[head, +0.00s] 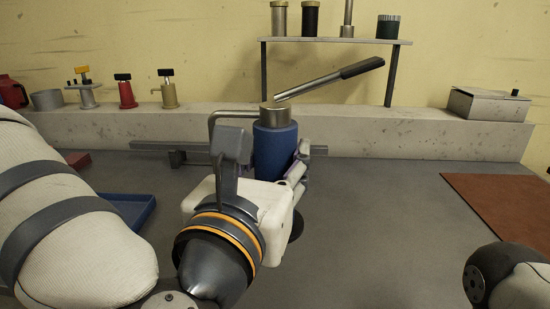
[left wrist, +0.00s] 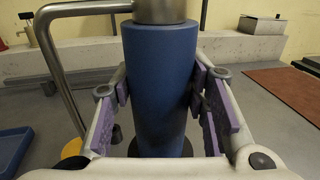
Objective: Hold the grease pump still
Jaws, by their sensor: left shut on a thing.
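The grease pump has a blue cylindrical body (head: 274,150), a metal cap, a bent metal pipe on its left and a lever with a dark grip slanting up to the right. It stands upright on the bench. My left gripper (head: 268,172) is shut on the blue body from the front. In the left wrist view, purple finger pads flank the pump body (left wrist: 160,85) on both sides. Part of the pump's base is hidden behind the gripper. My right arm (head: 510,280) shows at the lower right edge; its gripper is out of the picture.
A blue tray (head: 132,208) lies left of the gripper, partly hidden by my arm. A brown mat (head: 505,205) lies at the right. A ledge (head: 400,135) behind carries small pumps (head: 126,92) and a white box (head: 488,103). A raised shelf (head: 335,41) holds several cylinders.

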